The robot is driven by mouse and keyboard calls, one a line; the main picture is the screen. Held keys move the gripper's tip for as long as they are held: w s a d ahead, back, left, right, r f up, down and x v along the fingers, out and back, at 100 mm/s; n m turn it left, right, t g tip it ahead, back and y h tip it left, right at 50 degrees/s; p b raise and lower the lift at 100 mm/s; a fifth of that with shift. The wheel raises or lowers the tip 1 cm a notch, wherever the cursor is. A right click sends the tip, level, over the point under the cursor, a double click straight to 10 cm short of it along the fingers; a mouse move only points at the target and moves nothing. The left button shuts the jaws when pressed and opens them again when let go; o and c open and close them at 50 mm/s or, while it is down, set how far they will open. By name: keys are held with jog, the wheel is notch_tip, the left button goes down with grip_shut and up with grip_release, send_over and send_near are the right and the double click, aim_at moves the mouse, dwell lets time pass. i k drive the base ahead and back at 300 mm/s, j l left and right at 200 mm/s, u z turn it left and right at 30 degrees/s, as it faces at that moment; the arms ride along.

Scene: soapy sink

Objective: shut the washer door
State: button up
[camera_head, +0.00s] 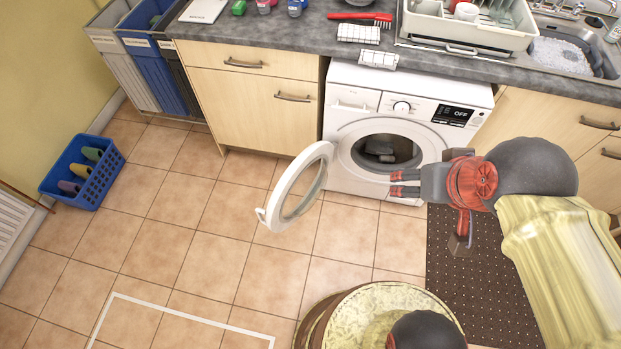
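The white washer (455,88) stands under the grey counter, and its display reads OFF. Its round door (280,200) is swung wide open to the left, hinged at the left of the opening. The dark drum opening (385,152) shows, with some greyish items inside. My gripper (395,183) is in front of the washer's lower right part, right of the door and apart from it, pointing left. Two dark red-tipped fingers show there, seemingly close together; whether they are open or shut is unclear. Nothing is visible between them.
A blue basket (82,172) with bottles stands on the floor at left. Tall bins (150,70) stand beside the wooden cabinet (250,95). A dark dotted mat (480,265) lies at right. The tiled floor (180,220) left of the door is clear.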

aim_at(274, 220)
jog(key=j+z, duration=0.35)
jog(key=i+j+z, duration=0.1)
jog(key=j+z, duration=0.4)
jog(key=z, duration=0.15)
jog(key=j+z, duration=0.1)
jog(key=j, duration=0.45)
jog(key=k+j, duration=0.15)
jog(key=j, duration=0.45)
jog(key=j+z, duration=0.15)
jog(key=j, duration=0.4)
jog(key=k+j+z, duration=0.1)
jog(key=j, duration=0.45)
jog(key=k+l+u, duration=0.1)
jog(key=k+u, duration=0.3)
jog(key=k, duration=0.05)
